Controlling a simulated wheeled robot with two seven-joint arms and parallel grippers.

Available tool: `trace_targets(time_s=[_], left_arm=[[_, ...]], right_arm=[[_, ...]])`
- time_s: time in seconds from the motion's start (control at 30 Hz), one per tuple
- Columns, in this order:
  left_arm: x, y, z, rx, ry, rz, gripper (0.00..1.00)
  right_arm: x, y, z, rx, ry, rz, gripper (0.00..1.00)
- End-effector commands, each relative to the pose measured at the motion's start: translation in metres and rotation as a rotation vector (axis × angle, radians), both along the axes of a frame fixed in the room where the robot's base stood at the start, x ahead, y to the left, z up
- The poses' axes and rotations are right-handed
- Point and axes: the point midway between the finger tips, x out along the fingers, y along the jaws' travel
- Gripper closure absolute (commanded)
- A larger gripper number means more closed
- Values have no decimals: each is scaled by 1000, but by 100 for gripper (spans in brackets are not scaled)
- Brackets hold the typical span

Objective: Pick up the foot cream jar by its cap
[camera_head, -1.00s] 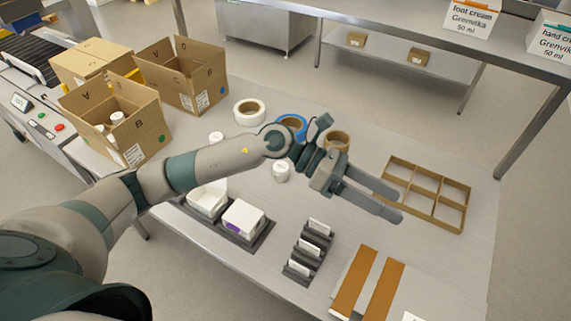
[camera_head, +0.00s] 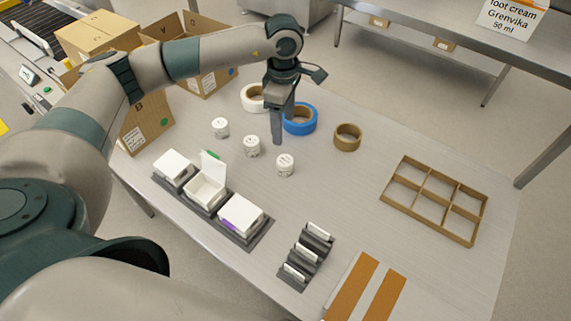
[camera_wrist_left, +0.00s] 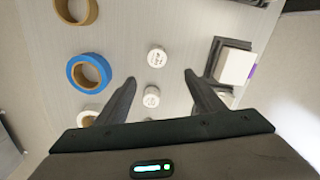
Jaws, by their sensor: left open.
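Three small white jars stand upright on the table in the head view: a left one (camera_head: 220,128), a middle one (camera_head: 252,146) and a right one (camera_head: 285,165). Their lid print is too small to read, so I cannot tell which is the foot cream jar. My left gripper (camera_head: 277,138) points down above the table near the jars, open and empty. In the left wrist view, one jar (camera_wrist_left: 157,57) and another jar (camera_wrist_left: 151,97) show between the spread fingers (camera_wrist_left: 160,79), apart from both. My right gripper is out of view.
Blue tape (camera_head: 300,119), brown tape (camera_head: 347,138) and white tape (camera_head: 253,97) lie behind the jars. White boxes, one with its lid open (camera_head: 206,190), sit in a dark holder in front. A cardboard divider (camera_head: 474,241) lies right. Cardboard boxes (camera_head: 148,125) stand left.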

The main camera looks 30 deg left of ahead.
Motion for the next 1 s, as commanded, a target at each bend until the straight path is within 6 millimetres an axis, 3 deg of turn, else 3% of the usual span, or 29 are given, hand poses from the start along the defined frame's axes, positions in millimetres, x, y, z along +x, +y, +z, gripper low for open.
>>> trace_targets(time_s=[0.27,0.7,1.0], left_arm=[[0,-1,-17,-2,2,0,38],[0,-1,-94,-2,3,0,38],[0,-1,-122,-3,2,0,38]], right_arm=[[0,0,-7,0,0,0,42],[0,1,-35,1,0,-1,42],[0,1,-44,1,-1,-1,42]])
